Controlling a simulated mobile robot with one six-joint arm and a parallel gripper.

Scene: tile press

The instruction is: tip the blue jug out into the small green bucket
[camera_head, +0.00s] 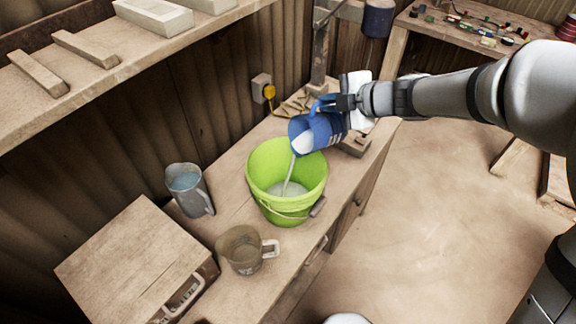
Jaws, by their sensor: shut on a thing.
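The blue jug (325,131) is tilted to the left above the small green bucket (261,168). A thin white stream runs from the jug's mouth down into the bucket. Whitish liquid shows on the bucket's bottom, and white contents still show inside the jug. My gripper (343,103) is shut on the jug at its handle side, above and right of the bucket. The fingertips are partly hidden against the jug. The bucket stands upright on the wooden bench (222,226), its wire handle hanging down at the front.
A grey jug (197,199) with bluish contents stands left of the bucket. A brownish clear jug (241,252) stands in front of it. A wooden box (130,262) is at the lower left. Small wooden pieces lie behind the bucket. A shelf (110,85) overhangs the upper left.

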